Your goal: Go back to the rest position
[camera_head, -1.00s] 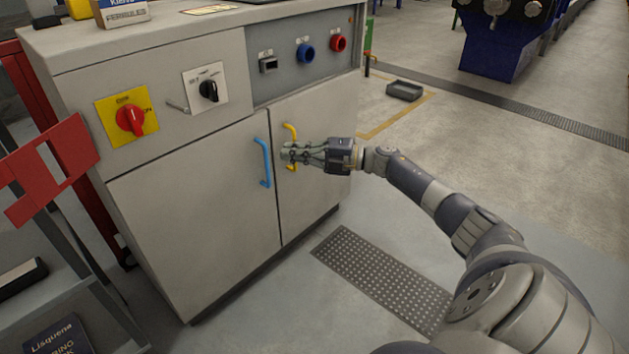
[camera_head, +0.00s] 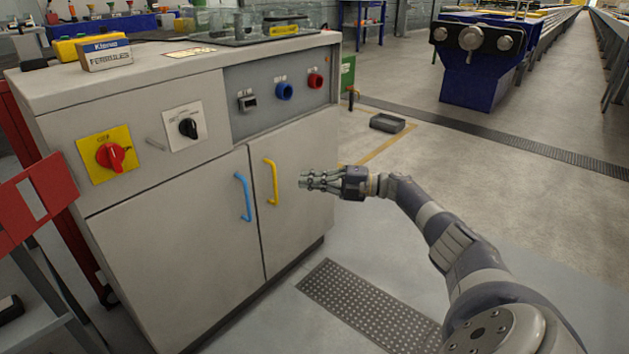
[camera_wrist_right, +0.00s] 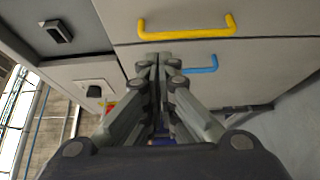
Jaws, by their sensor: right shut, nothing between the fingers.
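My right gripper (camera_head: 304,181) is shut and empty in front of the right cabinet door, just right of the yellow handle (camera_head: 271,181). It is apart from the handle. In the right wrist view the fingers (camera_wrist_right: 160,60) lie together, with the yellow handle (camera_wrist_right: 186,34) beyond them and the blue handle (camera_wrist_right: 200,66) partly behind the fingertips. The blue handle (camera_head: 243,197) is on the left door in the head view. Both doors look closed. My left gripper is not in view.
The grey cabinet (camera_head: 180,255) carries a red rotary switch (camera_head: 110,156), a black knob (camera_head: 188,128) and blue and red buttons. A perforated floor grate (camera_head: 365,305) lies below my right arm. Open floor extends to the right.

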